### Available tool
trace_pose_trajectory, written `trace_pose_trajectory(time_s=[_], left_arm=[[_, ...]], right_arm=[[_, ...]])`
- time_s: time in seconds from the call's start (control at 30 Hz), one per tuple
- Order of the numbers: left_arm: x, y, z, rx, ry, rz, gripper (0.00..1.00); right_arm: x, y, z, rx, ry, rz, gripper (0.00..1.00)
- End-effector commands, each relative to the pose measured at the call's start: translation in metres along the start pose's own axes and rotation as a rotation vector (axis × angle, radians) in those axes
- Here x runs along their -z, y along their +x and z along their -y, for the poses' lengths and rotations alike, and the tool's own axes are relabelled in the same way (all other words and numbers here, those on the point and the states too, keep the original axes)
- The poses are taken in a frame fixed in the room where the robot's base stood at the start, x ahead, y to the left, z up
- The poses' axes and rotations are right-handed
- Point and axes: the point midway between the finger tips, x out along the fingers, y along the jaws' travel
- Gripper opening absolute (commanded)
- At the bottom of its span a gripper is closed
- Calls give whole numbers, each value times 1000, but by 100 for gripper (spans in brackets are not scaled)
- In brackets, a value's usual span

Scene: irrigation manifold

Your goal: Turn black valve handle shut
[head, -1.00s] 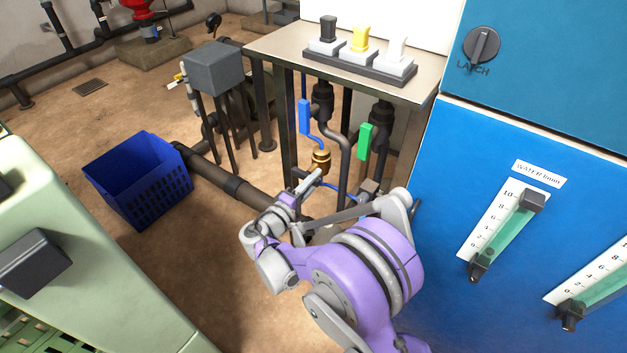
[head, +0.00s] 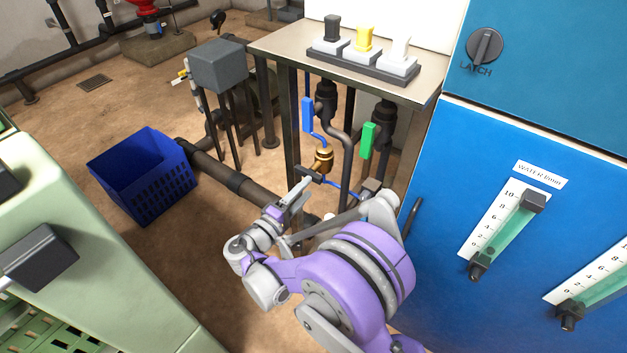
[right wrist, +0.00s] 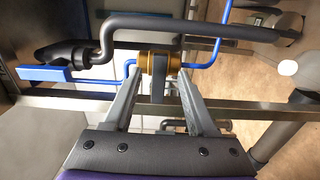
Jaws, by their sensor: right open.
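The brass valve (head: 323,158) sits on the thin piping under the metal bench, and it also shows in the right wrist view (right wrist: 158,63). Its black handle (head: 308,174) sticks out at the front of the brass body, toward my gripper. In the right wrist view the dark handle (right wrist: 158,90) lies between my two fingers, with a gap on both sides. My right gripper (head: 301,188) is open and empty, just in front of the handle; its fingers show at both sides in the wrist view (right wrist: 158,77). My left gripper is not in view.
Blue (head: 307,115) and green (head: 368,140) handles hang on the pipes nearby. The metal bench (head: 275,43) stands above the valve. A blue cabinet (head: 430,200) closes off the right side. A blue crate (head: 140,180) and a floor pipe (head: 225,178) are at left.

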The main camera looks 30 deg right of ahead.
Motion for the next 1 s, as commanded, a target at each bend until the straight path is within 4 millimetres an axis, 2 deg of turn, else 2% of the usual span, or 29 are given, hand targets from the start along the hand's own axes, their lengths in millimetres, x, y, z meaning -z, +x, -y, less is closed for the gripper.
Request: trace_pose_trajectory(time_s=[0.1,0.3,0.87,1.0], left_arm=[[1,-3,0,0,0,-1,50],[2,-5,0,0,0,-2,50],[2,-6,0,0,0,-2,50],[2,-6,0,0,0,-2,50]], right_arm=[[1,-24,-1,1,1,-4,57],[0,-47,0,1,1,-1,57],[0,-51,0,0,1,0,57],[-5,-48,0,34,-2,5,57]])
